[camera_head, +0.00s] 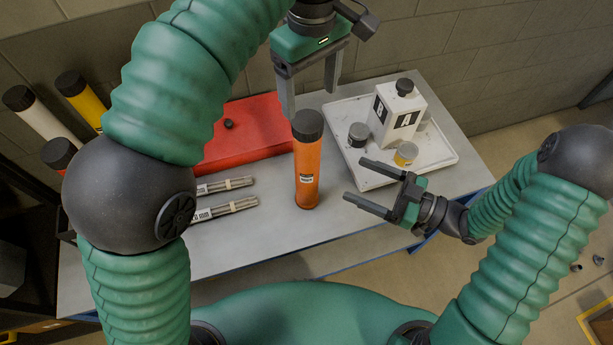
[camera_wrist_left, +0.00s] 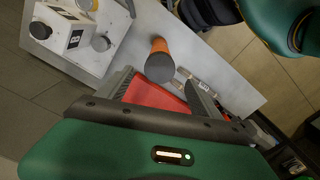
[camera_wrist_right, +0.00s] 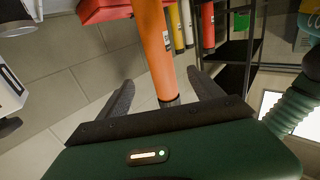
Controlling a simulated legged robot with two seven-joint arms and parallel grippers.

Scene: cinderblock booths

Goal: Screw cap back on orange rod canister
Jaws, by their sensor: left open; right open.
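The orange rod canister (camera_head: 307,180) stands upright on the grey table, with a dark cap (camera_head: 307,124) sitting on its top. I cannot tell how tightly the cap is screwed. In the left wrist view the cap (camera_wrist_left: 159,67) shows beyond the open fingers. My left gripper (camera_head: 310,90) is open and empty, fingers pointing down, above and just behind the cap. My right gripper (camera_head: 356,181) is open and empty, to the right of the canister, its fingers pointing at the body. The canister (camera_wrist_right: 155,40) also shows in the right wrist view, seemingly apart from the fingers.
A white tray (camera_head: 455,160) with a white bottle (camera_head: 396,115) and several small jars is close on the right. A red case (camera_head: 240,138) lies behind left. Two bundles of rods (camera_head: 222,209) lie left of the canister. Capped tubes (camera_head: 40,118) stand at far left.

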